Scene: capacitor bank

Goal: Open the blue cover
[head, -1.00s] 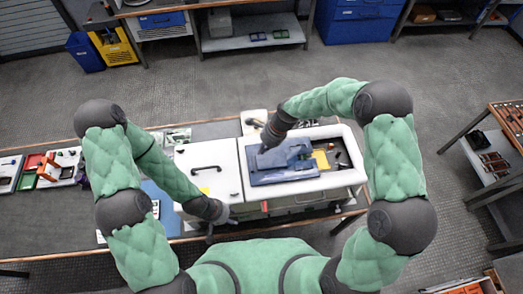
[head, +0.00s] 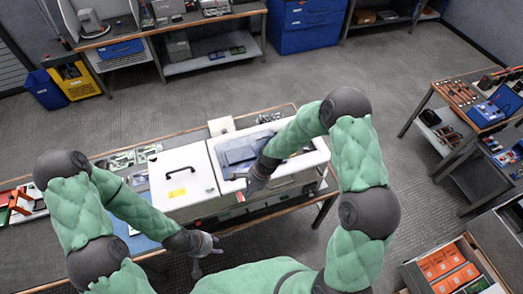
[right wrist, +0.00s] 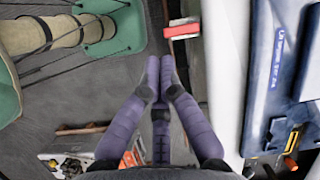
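The blue cover (head: 240,153) lies flat-looking inside the open white-rimmed compartment of the cabinet, partly hidden by my right forearm. In the right wrist view, the blue panel with white lettering (right wrist: 268,75) is at the right, apart from the fingers. My right gripper (head: 254,184) is at the compartment's front rim. In the wrist view its purple fingers (right wrist: 160,75) draw close together, with nothing seen between them. My left gripper (head: 203,258) hangs in front of the cabinet with its fingers spread, empty.
A white lid with a black handle (head: 183,185) covers the cabinet's left part. A small red piece (right wrist: 183,29) shows near the cabinet front. The bench (head: 250,117) runs left with trays on it. Shelves (head: 440,95) and an orange-filled crate (head: 447,268) stand at right.

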